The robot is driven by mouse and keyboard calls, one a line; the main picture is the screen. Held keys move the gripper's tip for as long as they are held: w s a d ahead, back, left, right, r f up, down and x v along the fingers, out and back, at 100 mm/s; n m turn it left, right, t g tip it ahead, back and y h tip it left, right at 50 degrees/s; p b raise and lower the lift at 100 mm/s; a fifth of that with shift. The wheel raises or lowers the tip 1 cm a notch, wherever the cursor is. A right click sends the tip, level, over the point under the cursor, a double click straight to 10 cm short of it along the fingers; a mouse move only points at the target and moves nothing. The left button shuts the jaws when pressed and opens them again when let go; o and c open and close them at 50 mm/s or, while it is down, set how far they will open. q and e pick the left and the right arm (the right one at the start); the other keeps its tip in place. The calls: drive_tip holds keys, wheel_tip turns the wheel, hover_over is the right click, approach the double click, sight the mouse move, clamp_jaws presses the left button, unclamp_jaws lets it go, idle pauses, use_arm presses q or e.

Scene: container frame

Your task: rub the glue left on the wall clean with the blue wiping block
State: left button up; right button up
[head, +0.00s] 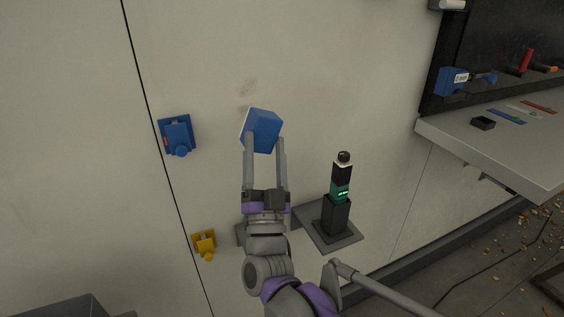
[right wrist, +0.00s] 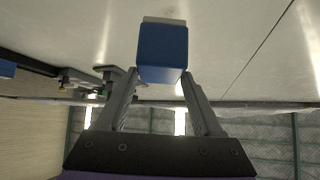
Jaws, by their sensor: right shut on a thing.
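The blue wiping block (head: 264,127) is held between the two fingers of my right gripper (head: 265,146), close to the pale wall (head: 330,60). Its pale edge faces the wall; whether it touches cannot be told. In the right wrist view the block (right wrist: 163,52) sits at the fingertips of my right gripper (right wrist: 160,80), shut on it. A brownish glue smear (head: 247,87) is on the wall just above and slightly left of the block. My left gripper is not in view.
A blue fixture (head: 177,135) and a yellow one (head: 204,243) are on the wall to the left. A black device with a green display (head: 339,192) stands on a small grey shelf (head: 352,240) at right. A workbench (head: 470,140) with tools is further right.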

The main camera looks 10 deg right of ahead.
drive_tip(key=shift+w+a+b, duration=0.1)
drive_tip(key=shift+a+b, duration=0.35)
drive_tip(key=shift+b, duration=0.05)
drive_tip(key=shift+w+a+r, duration=0.15)
drive_tip(key=shift+w+a, duration=0.05)
drive_tip(key=shift+w+a+b, duration=0.2)
drive_tip(key=shift+w+a, duration=0.05)
drive_tip(key=shift+w, duration=0.6)
drive_tip(key=shift+w+a+b, duration=0.15)
drive_tip(key=shift+w+a, duration=0.15)
drive_tip(key=shift+w, duration=0.55)
drive_tip(key=shift+w+a+b, duration=0.2)
drive_tip(key=shift+w+a, duration=0.05)
drive_tip(key=shift+w, duration=0.6)
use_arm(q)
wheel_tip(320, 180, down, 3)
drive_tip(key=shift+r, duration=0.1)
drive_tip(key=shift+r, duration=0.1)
use_arm(e)
drive_tip(key=shift+w+a, duration=0.3)
drive_tip(key=shift+w, duration=0.65)
drive_tip(key=shift+d, duration=0.15)
